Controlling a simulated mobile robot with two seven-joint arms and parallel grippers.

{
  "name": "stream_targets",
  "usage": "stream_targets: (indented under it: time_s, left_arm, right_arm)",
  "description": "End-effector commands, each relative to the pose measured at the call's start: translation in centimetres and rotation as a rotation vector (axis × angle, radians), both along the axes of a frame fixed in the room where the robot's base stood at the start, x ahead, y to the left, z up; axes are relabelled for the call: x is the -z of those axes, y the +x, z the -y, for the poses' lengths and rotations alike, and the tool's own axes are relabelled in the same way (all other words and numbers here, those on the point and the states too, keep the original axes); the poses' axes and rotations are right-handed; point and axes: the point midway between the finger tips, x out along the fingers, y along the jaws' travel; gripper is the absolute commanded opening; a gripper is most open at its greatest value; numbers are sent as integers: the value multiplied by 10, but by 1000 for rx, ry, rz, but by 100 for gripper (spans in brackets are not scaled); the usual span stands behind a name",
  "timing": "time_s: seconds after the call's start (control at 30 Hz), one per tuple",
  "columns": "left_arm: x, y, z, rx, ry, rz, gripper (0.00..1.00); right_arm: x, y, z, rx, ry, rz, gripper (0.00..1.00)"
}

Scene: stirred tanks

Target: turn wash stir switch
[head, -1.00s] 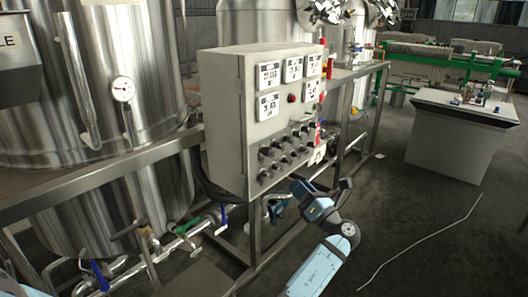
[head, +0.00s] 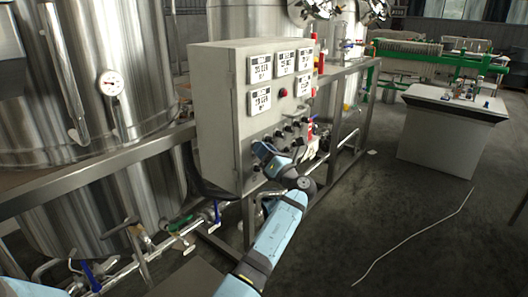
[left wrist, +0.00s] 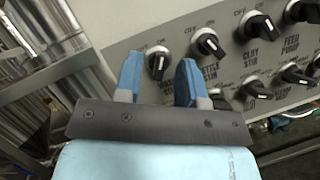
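The grey control box (head: 222,120) carries rows of black rotary switches on its lower front. My left gripper (head: 262,150) is at the lower left of these switches, partly covering them. In the left wrist view, my left gripper (left wrist: 158,82) is open, with two blue fingertips apart. A black switch with a pale pointer (left wrist: 157,62) shows between the fingertips. Its label is mostly hidden behind the gripper, so I cannot read it fully. I cannot tell whether the fingers touch the switch. My right gripper is not in view.
Other switches lie close to the right, including one beside the right fingertip (left wrist: 207,42) and the clay stir switch (left wrist: 258,27). Steel tanks (head: 110,60) and a metal frame (head: 100,168) stand left.

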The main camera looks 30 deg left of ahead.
Motion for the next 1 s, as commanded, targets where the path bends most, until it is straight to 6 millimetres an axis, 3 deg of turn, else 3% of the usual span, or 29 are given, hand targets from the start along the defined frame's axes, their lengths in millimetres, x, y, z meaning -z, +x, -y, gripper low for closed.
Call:
stream_targets:
  time_s: [0.33,0.5,1.0]
  left_arm:
    - [-1,1,-3,0,0,0,34]
    - [-1,1,-3,0,0,0,0]
    - [-1,2,-4,-1,-5,73,0]
  right_arm:
    - [-2,0,0,-1,1,3,42]
    - [-2,0,0,-1,1,3,42]
    - [4,0,0,-1,3,1,42]
